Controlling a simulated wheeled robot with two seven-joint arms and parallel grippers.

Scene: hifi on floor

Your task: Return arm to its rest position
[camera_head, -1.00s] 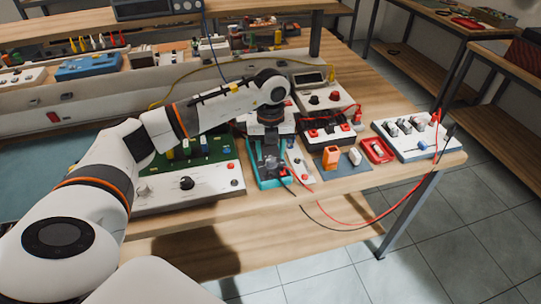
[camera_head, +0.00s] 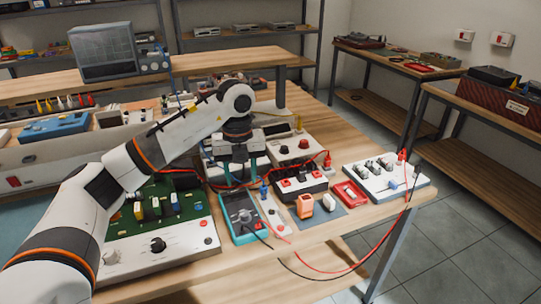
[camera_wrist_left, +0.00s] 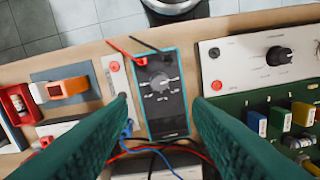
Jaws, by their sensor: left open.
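My left arm reaches in from the left over the workbench. Its left gripper (camera_head: 237,168) points down just behind and above the teal multimeter (camera_head: 243,212), with bare fingers apart. In the wrist view the two green fingers of the left gripper (camera_wrist_left: 160,108) stand wide apart with nothing held between them. The multimeter (camera_wrist_left: 161,88) lies flat on the bench beyond the fingertips, its dial and leads showing. My right gripper is in neither view.
A green circuit board unit (camera_head: 158,212) lies left of the multimeter. An orange block (camera_head: 305,206), a red tray (camera_head: 350,193) and a white switch panel (camera_head: 385,180) sit to the right. Red and black leads hang past the bench's front edge. An oscilloscope (camera_head: 104,52) stands behind.

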